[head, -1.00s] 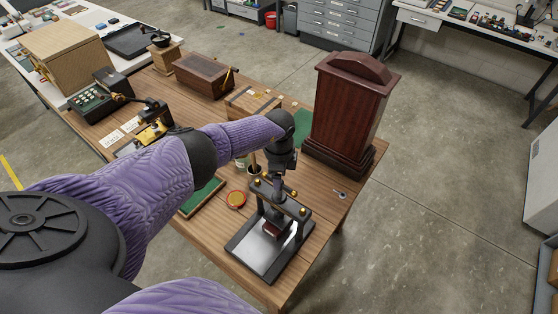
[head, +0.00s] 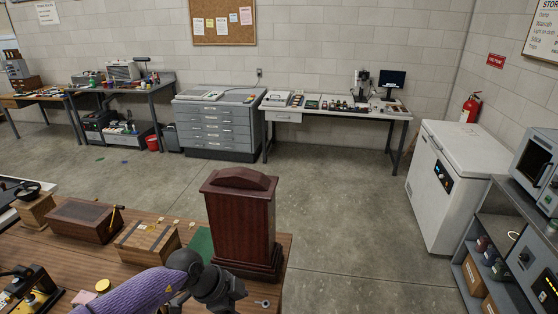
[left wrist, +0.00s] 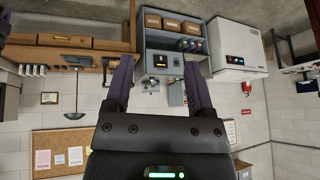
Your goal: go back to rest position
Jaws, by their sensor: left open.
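My left arm enters the head view at the bottom, in a purple sleeve. Its dark gripper (head: 228,294) is near the table's front, in front of the dark red wooden clock-like case (head: 241,222), partly cut off by the lower edge. In the left wrist view my left gripper (left wrist: 160,78) shows two fingers spread apart with nothing between them. The room appears upside down behind them. My right gripper is in neither view.
The wooden table (head: 60,262) holds a brown box (head: 86,220), a strapped crate (head: 148,242) and a small metal ring-ended piece (head: 262,303). Open concrete floor (head: 340,215) lies beyond. A white chest freezer (head: 455,180) and grey shelving (head: 490,235) stand at the right.

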